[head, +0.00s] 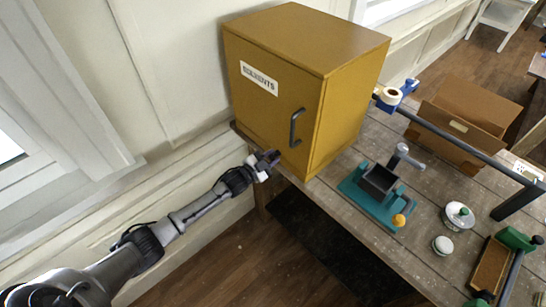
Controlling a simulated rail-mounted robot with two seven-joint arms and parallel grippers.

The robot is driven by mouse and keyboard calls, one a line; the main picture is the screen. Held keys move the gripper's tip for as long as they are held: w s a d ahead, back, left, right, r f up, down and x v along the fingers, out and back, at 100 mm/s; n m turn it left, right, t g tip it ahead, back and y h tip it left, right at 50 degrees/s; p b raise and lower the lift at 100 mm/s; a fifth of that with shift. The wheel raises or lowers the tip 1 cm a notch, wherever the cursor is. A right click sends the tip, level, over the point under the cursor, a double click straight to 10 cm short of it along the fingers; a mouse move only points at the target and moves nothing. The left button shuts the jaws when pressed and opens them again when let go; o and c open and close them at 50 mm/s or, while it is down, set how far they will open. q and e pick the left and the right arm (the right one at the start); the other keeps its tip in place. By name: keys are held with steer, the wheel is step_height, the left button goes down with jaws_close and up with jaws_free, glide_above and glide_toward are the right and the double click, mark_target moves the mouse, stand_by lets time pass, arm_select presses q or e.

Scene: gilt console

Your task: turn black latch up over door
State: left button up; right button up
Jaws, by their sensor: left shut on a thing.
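The yellow cabinet (335,50) stands on the table with its door (262,115) closed. My left gripper (268,160) is at the lower front of the door, below and left of the handle. It is shut on a small dark piece, which seems to be the black latch; the fingers hide most of it, so its angle cannot be told. My right gripper is not in view.
Right of the cabinet on the wooden table are a teal stand with a dark cup (380,180), a tape dispenser (390,95), an open cardboard box (465,120) and small lidded jars (458,215). A long dark bar (455,140) runs above the table. The wall is close behind.

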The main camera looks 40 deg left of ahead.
arm_select(q)
steer(key=a+n, duration=0.1)
steer(key=n, duration=0.3)
steer(key=a+n, duration=0.1)
steer(key=n, duration=0.2)
steer(key=shift+w+a+r+p, duration=0.15)
steer(key=shift+a+r+p, duration=0.15)
steer(key=shift+a+p, duration=0.1)
stand_by(0.4)
steer(key=o, duration=0.9)
steer(key=shift+r, duration=0.1)
steer(key=shift+s+a+p, duration=0.2)
steer(key=shift+s+a, duration=0.1)
steer(key=shift+s, duration=2)
steer(key=shift+s+a+p, duration=0.15)
steer(key=shift+s+a, duration=0.15)
steer(key=shift+s, duration=1.95)
steer(key=shift+s+a+p, duration=0.2)
steer(key=shift+s+a, duration=0.1)
steer(key=shift+s, duration=2)
